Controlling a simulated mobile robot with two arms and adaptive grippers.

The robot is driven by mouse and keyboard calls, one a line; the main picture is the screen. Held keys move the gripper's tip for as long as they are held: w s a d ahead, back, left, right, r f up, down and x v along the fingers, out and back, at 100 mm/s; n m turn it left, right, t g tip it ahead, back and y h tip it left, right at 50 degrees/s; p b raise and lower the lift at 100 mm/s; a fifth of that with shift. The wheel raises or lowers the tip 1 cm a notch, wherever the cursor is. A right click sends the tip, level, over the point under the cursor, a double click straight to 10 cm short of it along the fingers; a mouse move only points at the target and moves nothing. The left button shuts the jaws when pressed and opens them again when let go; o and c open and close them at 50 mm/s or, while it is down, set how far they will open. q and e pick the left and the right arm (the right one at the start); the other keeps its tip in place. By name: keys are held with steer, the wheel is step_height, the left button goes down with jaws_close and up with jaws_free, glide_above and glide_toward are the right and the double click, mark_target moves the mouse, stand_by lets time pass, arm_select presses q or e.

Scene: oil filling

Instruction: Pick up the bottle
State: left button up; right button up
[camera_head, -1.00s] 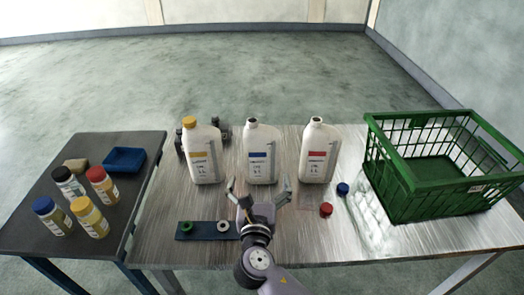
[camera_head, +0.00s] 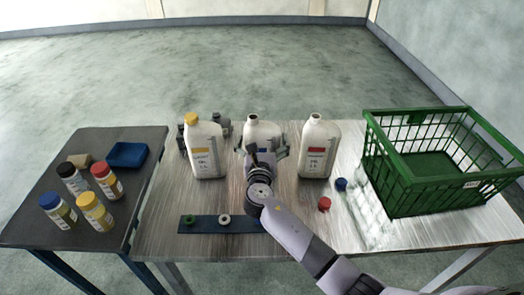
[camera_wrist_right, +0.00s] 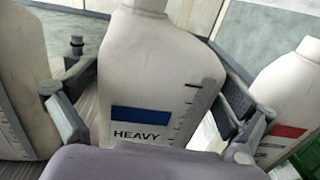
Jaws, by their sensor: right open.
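Three white bottles stand upright in a row on the metal table. The middle bottle (camera_head: 262,132) has a blue label and no cap; it fills the centre of the right wrist view (camera_wrist_right: 157,75), where its label reads HEAVY. My right gripper (camera_head: 266,154) is open, with one finger on each side of the middle bottle; I cannot tell whether they touch it. Its fingers also show in the wrist view (camera_wrist_right: 155,100). The yellow-label bottle (camera_head: 206,150) has a yellow cap. The red-label bottle (camera_head: 317,150) has no cap. My left gripper is out of view.
A green crate (camera_head: 395,190) stands at the right. A red cap (camera_head: 324,204) and a blue cap (camera_head: 341,184) lie near a clear bag (camera_head: 372,218). A dark blue strip (camera_head: 205,224) lies in front. Several small jars (camera_head: 95,211) stand on the left table.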

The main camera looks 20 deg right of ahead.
steer(key=shift+w+d, duration=0.15)
steer(key=shift+w, duration=0.35)
steer(key=shift+s, duration=0.1)
steer(key=shift+c, duration=0.6)
steer(key=c, duration=0.9)
